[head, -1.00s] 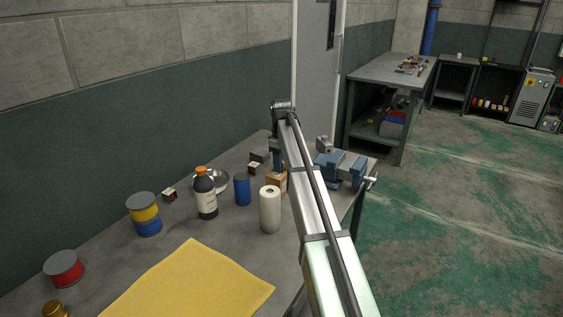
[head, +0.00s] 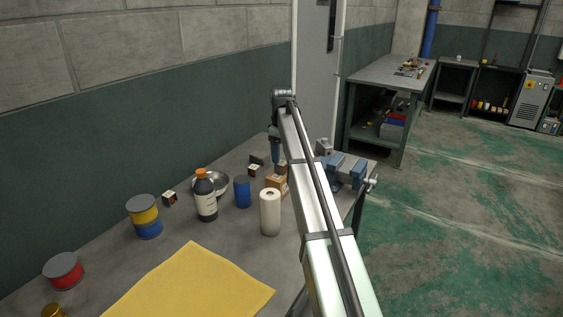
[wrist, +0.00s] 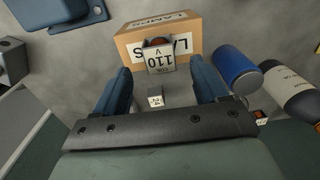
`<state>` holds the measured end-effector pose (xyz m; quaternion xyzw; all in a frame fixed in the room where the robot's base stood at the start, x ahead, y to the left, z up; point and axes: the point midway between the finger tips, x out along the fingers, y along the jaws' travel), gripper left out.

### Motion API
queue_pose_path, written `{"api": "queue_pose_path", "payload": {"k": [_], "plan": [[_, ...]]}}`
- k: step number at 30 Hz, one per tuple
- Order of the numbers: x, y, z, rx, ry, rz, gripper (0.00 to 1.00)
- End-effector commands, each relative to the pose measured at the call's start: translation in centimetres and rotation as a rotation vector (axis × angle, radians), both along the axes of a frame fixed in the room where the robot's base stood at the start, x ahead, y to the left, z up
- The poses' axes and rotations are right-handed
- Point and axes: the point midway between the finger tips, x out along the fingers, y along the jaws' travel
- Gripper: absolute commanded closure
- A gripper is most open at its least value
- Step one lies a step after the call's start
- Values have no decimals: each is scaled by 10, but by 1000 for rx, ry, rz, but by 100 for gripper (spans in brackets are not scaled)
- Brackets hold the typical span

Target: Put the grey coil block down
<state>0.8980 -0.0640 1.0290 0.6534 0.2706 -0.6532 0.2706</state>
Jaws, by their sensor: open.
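The grey block marked "110 V" (wrist: 160,60) shows in the wrist view between my fingertips, with gaps on both sides. It has a dark reddish part at its far end and lies close against or over the cardboard lamps box (wrist: 130,42); I cannot tell if they touch. My gripper (wrist: 160,68) is open, its two blue fingers clear of the block. In the head view my gripper (head: 276,155) hangs over the bench beside the lamps box (head: 279,181), and the 110 V block cannot be made out there. A smaller grey block (wrist: 155,98) shows between the finger bases.
A blue can (wrist: 237,68) and a dark bottle (wrist: 290,88) stand to the right in the wrist view. A small labelled block (head: 254,170) sits behind the can. The blue vise (head: 345,168) is at the bench's right end. A white roll (head: 270,212) stands nearer.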

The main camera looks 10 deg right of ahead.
Motion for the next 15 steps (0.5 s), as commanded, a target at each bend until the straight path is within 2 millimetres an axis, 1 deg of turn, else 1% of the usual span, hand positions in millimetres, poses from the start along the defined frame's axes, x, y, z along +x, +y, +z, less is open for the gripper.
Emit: {"api": "queue_pose_path", "payload": {"k": [1,6,9,15], "plan": [[2,0,11,-1,-2,0,27],[2,0,40,0,-1,0,27],[1,0,53,0,-1,0,27],[1,0,67,0,0,0,27]]}}
